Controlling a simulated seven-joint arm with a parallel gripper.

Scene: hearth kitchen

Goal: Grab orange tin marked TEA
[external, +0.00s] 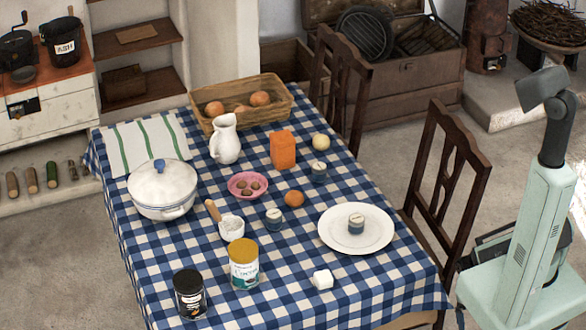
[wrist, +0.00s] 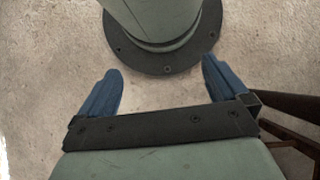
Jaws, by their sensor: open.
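The orange tin (external: 283,151) stands upright on the checked tablecloth in the external view, right of the white jug and just in front of the wicker basket. It is box-shaped; no TEA marking is legible on the sides I see. My gripper (wrist: 162,66) shows in the wrist view with its two blue fingers wide apart and nothing between them. It is over the floor and part of my own base, away from the table. I cannot make out the fingers in the external view. The tin is not in the wrist view.
A white jug (external: 225,140), wicker basket (external: 240,101), pink bowl (external: 247,185), onion-like ball (external: 321,142) and small blue-grey pot (external: 319,172) surround the tin. A yellow-lidded can (external: 244,266) and dark tin (external: 189,294) stand in front. A chair (external: 440,180) stands between my arm and the table.

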